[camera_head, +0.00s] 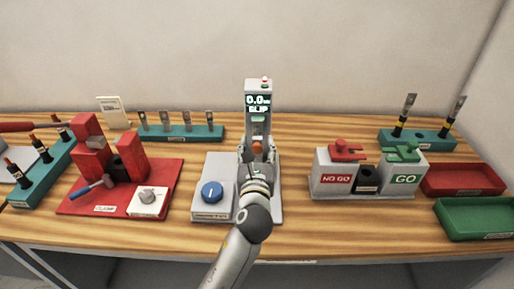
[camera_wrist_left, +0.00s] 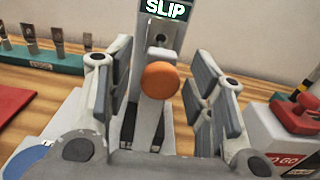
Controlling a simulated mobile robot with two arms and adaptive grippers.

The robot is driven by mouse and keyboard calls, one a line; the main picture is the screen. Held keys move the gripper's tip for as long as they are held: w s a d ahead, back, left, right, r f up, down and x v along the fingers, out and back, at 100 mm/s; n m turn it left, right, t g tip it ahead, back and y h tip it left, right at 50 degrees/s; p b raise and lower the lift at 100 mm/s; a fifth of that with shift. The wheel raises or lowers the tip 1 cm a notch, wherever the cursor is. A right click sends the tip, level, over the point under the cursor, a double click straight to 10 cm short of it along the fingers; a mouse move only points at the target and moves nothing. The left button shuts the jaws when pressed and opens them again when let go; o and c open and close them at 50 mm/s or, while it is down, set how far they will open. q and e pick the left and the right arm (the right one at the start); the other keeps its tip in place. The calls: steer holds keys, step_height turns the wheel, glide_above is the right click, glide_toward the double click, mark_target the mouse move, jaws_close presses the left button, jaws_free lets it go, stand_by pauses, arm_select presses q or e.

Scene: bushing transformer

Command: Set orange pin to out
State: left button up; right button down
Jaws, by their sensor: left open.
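The orange pin (camera_head: 257,147) shows as a round orange knob on the front of the grey upright device (camera_head: 258,88). In the left wrist view the orange pin (camera_wrist_left: 160,80) is large and near the middle, between the finger pads. My left gripper (camera_head: 257,158) is open in front of the device. Its two fingers (camera_wrist_left: 162,95) stand on either side of the knob, with a visible gap on each side. The display (camera_head: 258,103) reads 0.0 and SLIP. The pin's shaft behind the knob is hidden. My right gripper is not in view.
A blue knob (camera_head: 211,191) is left of my left arm. A red clamp fixture (camera_head: 121,172) stands further left. The NO GO and GO gauge block (camera_head: 335,184) is right, beside red (camera_head: 463,180) and green (camera_head: 474,218) trays. Teal racks stand behind.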

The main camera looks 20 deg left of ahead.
arm_select(q)
steer(key=shift+c, duration=0.2)
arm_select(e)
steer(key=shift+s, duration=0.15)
arm_select(q)
steer(key=c, duration=0.7)
jaws_close()
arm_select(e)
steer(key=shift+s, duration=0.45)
